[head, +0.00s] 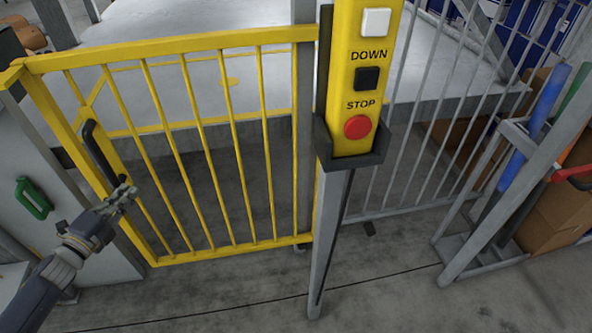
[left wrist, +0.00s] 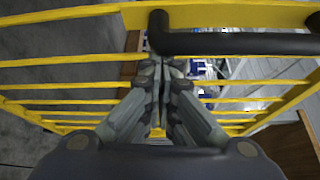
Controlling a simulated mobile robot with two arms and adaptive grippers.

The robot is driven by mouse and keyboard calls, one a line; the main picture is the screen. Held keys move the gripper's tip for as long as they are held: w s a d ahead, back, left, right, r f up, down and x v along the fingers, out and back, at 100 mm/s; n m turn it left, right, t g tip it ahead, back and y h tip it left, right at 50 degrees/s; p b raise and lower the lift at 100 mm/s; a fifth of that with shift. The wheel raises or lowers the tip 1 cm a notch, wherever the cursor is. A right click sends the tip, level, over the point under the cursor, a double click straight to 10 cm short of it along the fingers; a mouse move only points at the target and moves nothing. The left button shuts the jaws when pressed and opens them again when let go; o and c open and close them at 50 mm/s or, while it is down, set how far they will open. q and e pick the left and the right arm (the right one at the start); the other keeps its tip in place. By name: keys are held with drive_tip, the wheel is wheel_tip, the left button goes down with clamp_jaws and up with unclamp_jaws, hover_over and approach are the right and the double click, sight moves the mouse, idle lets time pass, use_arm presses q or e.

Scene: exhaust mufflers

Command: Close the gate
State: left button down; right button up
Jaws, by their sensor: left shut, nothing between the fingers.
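The yellow barred gate (head: 175,44) fills the left half of the head view, with its right end by the grey post. Its left end appears close to a grey panel; I cannot tell whether it is latched. A black handle (head: 100,150) is on the gate's left upright. My left gripper (head: 128,194) is shut and empty, just below and right of the handle, in front of the bars. In the left wrist view, the gripper's fingertips (left wrist: 160,62) are together near the black handle (left wrist: 235,44), among the yellow bars (left wrist: 60,60). Contact with the gate is unclear. My right gripper is not in view.
A yellow control box (head: 366,85) with white, black and red buttons stands on a post right of the gate. A grey panel with a green handle (head: 33,197) is at the left. Grey railings and a rack (head: 500,215) stand at the right. The front floor is clear.

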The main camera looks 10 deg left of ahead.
use_arm(q)
drive_tip(key=s+a, duration=0.2)
drive_tip(key=a, duration=0.5)
drive_tip(key=shift+b, duration=0.35)
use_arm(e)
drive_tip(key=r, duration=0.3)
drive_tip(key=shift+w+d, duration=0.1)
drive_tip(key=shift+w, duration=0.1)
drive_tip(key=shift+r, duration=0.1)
